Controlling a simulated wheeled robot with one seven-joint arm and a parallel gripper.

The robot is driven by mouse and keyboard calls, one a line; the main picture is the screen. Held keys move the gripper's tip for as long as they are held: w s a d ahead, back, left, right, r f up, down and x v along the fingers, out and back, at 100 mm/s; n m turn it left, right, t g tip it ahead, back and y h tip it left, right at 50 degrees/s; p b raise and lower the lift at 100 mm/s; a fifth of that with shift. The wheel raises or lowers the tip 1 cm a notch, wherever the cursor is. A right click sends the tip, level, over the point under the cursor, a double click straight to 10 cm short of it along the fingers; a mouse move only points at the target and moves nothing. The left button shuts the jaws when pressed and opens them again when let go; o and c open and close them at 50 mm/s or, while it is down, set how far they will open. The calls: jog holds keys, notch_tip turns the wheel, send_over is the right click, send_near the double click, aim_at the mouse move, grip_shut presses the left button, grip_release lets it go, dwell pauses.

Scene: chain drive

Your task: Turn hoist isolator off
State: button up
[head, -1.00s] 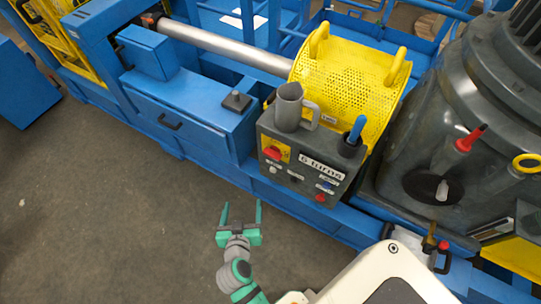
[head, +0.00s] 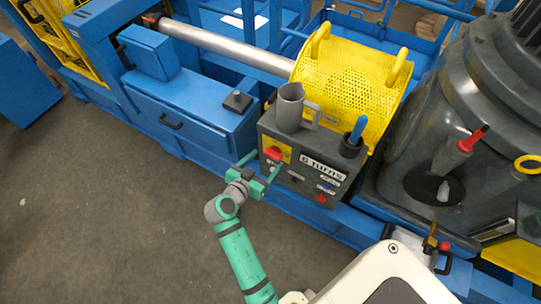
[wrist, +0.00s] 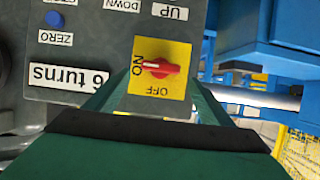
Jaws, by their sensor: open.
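The hoist isolator is a red rotary knob (head: 273,152) on a yellow plate at the upper left of the grey control box (head: 320,186). In the wrist view, which shows the panel upside down, the red knob (wrist: 162,68) has its white-marked end pointing left at the word ON. The word OFF is below it on the yellow plate (wrist: 172,95). My gripper (head: 263,163) is open and empty in front of the knob. Its green fingers lie to either side of the plate in the wrist view. I see no contact with the knob.
A grey jug (head: 290,108) and a blue-handled tool (head: 357,130) stand on top of the box. The panel also has a "6 turns" label (wrist: 68,77) and a blue ZERO button (wrist: 54,19). A blue cabinet (head: 190,105) is to the left; open floor lies in front.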

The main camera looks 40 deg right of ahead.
aim_at(273, 154)
jog(key=shift+x, duration=2.35)
jog(key=c, duration=1)
